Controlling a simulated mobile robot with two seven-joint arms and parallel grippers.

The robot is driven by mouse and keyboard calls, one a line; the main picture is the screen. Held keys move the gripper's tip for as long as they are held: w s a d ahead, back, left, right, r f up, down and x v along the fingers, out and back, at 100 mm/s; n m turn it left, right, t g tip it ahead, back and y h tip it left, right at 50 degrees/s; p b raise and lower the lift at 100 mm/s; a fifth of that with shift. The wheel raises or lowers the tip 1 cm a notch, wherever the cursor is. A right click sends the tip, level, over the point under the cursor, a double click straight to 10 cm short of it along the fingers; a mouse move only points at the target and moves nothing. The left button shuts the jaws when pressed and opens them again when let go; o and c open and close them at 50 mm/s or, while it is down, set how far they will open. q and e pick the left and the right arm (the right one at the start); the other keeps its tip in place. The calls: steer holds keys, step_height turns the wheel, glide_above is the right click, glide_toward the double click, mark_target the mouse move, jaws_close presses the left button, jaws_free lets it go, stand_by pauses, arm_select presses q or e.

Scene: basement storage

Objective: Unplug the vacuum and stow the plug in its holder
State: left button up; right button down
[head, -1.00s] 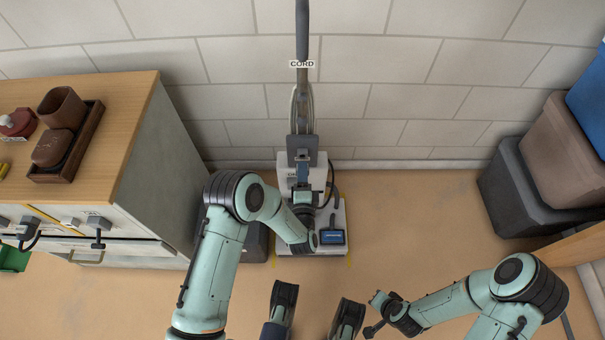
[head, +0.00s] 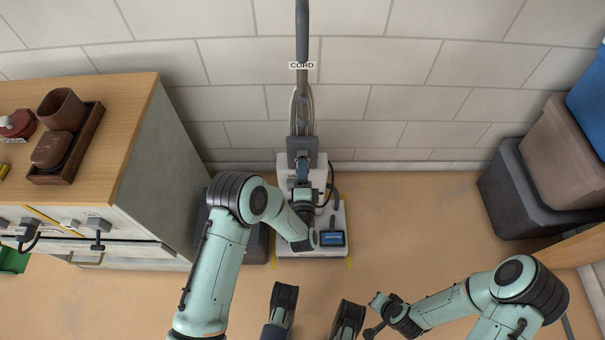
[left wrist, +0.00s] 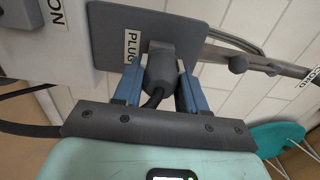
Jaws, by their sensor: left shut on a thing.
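The vacuum (head: 340,215) stands upright against the wall, its handle rising to a label reading CORD. A grey holder plate (head: 303,145) is on its body; in the left wrist view the plate (left wrist: 108,45) bears the label PLUG. My left gripper (head: 303,168) is in front of the plate. In the left wrist view its blue fingers are shut on the dark plug (left wrist: 160,68), which is up against the plate, its cord trailing toward me. The plug's prongs are hidden, so I cannot tell how it is seated. My right gripper (head: 374,315) is low at the right, away from the vacuum.
A wooden-topped cabinet (head: 130,120) is at the left, with a tray and containers on top. Sockets with a black plug and cord (head: 28,232) are on its front. Dark and brown bins (head: 535,185) stand at the right.

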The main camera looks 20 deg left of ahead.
arm_select(q)
steer(key=shift+x, duration=0.8)
arm_select(e)
steer(key=shift+f, duration=0.3)
arm_select(q)
steer(key=o, duration=1.2)
steer(key=shift+o, duration=0.2)
steer(key=p+v, duration=0.2)
steer(key=v, duration=1.1)
steer(key=shift+s, duration=0.2)
arm_select(e)
steer(key=shift+g+y, duration=0.3)
steer(key=shift+g, duration=0.1)
steer(key=s+a+r, duration=0.2)
steer(key=r, duration=0.1)
steer(key=shift+s+r, duration=0.15)
steer(key=shift+s, duration=0.15)
